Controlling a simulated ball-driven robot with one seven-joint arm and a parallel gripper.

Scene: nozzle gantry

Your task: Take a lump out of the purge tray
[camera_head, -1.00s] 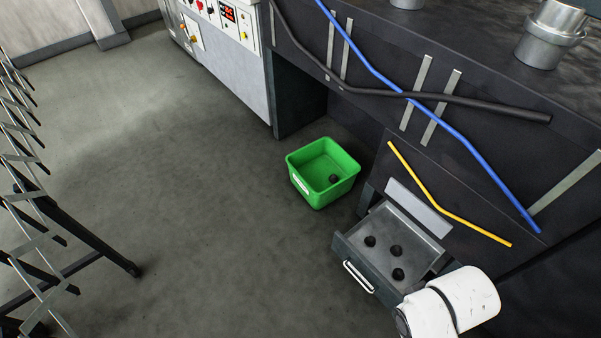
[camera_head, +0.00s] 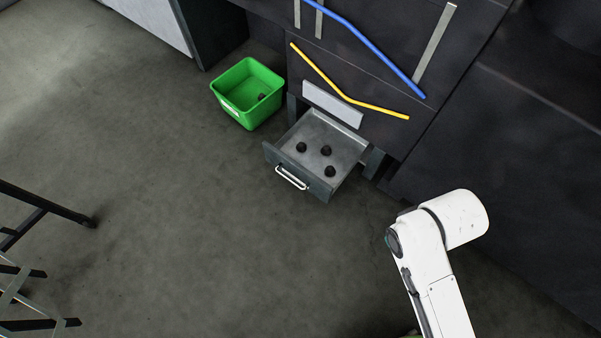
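The purge tray (camera_head: 318,128) is a grey drawer with a pale handle, pulled out from the dark machine base. Three dark lumps lie apart on its floor: a left lump (camera_head: 301,147), a middle lump (camera_head: 326,151) and a front right lump (camera_head: 330,171). Another dark lump (camera_head: 262,97) lies in the green bin (camera_head: 237,112) on the floor to the left of the tray. My white arm shows at the lower right, to the right of the tray and apart from it. My gripper is not in view.
The dark machine side (camera_head: 520,150) rises behind and right of the tray. Blue (camera_head: 385,60) and yellow (camera_head: 345,97) lines run along it above the tray. A black stand leg (camera_head: 50,205) is at the far left. The floor in front of the tray is clear.

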